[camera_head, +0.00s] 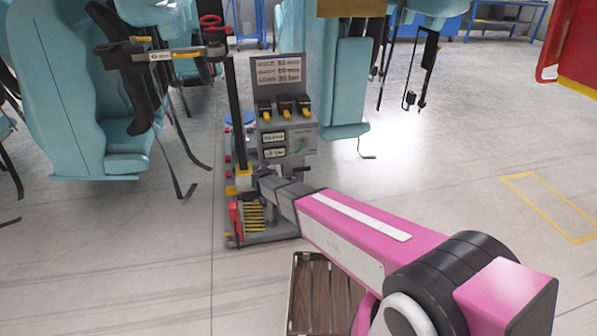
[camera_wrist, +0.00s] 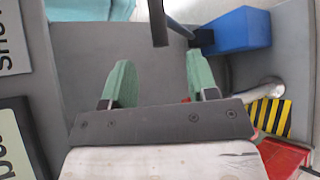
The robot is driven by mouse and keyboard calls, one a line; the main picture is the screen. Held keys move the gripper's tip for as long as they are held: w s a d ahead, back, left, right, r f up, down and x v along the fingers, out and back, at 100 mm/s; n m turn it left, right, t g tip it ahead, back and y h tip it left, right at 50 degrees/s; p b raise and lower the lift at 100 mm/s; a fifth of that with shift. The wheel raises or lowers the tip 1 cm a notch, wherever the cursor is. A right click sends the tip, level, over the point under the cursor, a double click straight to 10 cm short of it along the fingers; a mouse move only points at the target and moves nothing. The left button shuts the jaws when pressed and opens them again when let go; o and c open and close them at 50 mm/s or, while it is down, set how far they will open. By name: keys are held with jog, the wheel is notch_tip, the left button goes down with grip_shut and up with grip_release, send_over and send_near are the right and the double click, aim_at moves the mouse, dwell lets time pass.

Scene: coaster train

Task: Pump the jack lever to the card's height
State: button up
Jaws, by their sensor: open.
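A grey jack station (camera_head: 298,140) stands on the floor in the middle of the head view. A printed card (camera_head: 279,72) with three lines of text and numbers is at its top; the print is too small to read surely. A tall dark bar (camera_head: 236,115) rises at the station's left side; I cannot tell whether it is the jack lever. My gripper (camera_head: 264,184) is low in front of the station. In the wrist view my gripper (camera_wrist: 158,75) is open, its green fingers apart with nothing between them. A dark bar end (camera_wrist: 158,25) shows beyond the fingertips, not touching them.
Yellow handles (camera_head: 285,113) and small displays are on the station's front. A red part (camera_head: 235,222) and yellow coil (camera_head: 254,215) sit at its base. A blue block (camera_wrist: 238,30) and a striped strip (camera_wrist: 271,115) lie right of my fingers. Teal seats (camera_head: 75,90) hang left.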

aim_at(297, 171)
jog(key=x, duration=1)
jog(key=shift+w+d+f, duration=0.1)
jog(key=shift+w+f, duration=0.05)
jog(key=shift+w, duration=0.15)
jog(key=shift+s, duration=0.1)
grip_shut()
